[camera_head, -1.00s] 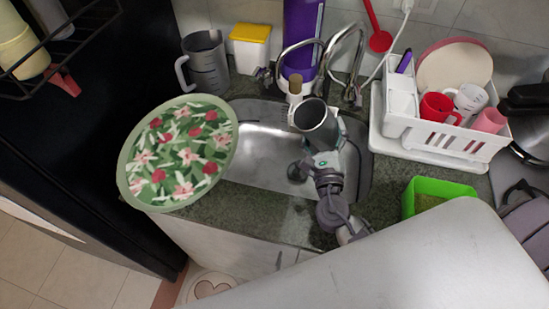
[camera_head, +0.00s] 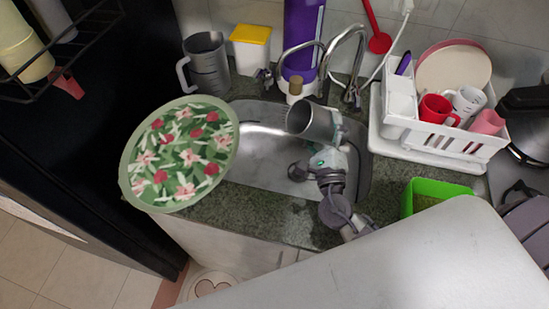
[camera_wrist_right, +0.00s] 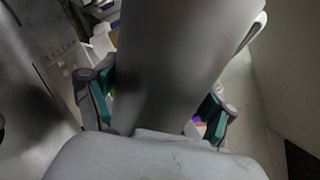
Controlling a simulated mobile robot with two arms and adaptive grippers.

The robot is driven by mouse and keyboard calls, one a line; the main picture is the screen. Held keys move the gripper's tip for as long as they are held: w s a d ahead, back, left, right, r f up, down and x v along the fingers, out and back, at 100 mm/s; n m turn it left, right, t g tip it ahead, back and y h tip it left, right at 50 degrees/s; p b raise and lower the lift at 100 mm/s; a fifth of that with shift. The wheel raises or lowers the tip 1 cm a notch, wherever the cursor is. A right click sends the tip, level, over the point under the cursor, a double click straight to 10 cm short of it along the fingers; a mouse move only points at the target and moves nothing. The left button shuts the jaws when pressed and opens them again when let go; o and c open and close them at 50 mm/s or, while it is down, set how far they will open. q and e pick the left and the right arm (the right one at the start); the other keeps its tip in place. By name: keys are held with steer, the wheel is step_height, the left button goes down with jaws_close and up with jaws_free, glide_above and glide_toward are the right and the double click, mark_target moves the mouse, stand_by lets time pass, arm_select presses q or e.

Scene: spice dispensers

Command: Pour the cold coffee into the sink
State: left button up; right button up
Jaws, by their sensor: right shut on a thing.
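A grey metal cup (camera_head: 314,122) is held above the sink (camera_head: 262,150), tilted with its open mouth facing left. My right gripper (camera_head: 334,138) is shut on the cup's side, with my arm reaching in from the front right. In the right wrist view the cup (camera_wrist_right: 172,60) fills the middle, between the two green-lined fingers of the gripper (camera_wrist_right: 158,105). No coffee or stream of liquid can be made out. My left gripper is not in view.
A flowered round tray (camera_head: 180,155) overlaps the sink's left side. The curved tap (camera_head: 345,60) stands behind the cup. A white dish rack (camera_head: 440,145) with mugs and a green box (camera_head: 425,195) stand right of the sink. A grey jug (camera_head: 207,65) is at the back left.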

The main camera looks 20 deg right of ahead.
steer(key=shift+d+r, duration=0.1)
steer(key=shift+d, duration=0.05)
steer(key=shift+n, duration=0.4)
steer(key=shift+n, duration=0.3)
steer(key=shift+n+y, duration=0.3)
steer(key=shift+n+t+y, duration=0.3)
steer(key=shift+n, duration=1)
steer(key=shift+a+n, duration=0.3)
steer(key=shift+w+a+r+n+y+p, duration=0.1)
steer(key=shift+a+r+n+y+p, duration=0.4)
steer(key=shift+a+n+p, duration=0.3)
steer(key=shift+a+f+n+t+y+p, duration=0.2)
steer(key=shift+n+y+p, duration=0.15)
steer(key=shift+n, duration=0.6)
steer(key=shift+a+f+n+t+y+p, duration=0.1)
steer(key=shift+a+n+y+p, duration=0.2)
steer(key=shift+n, duration=0.65)
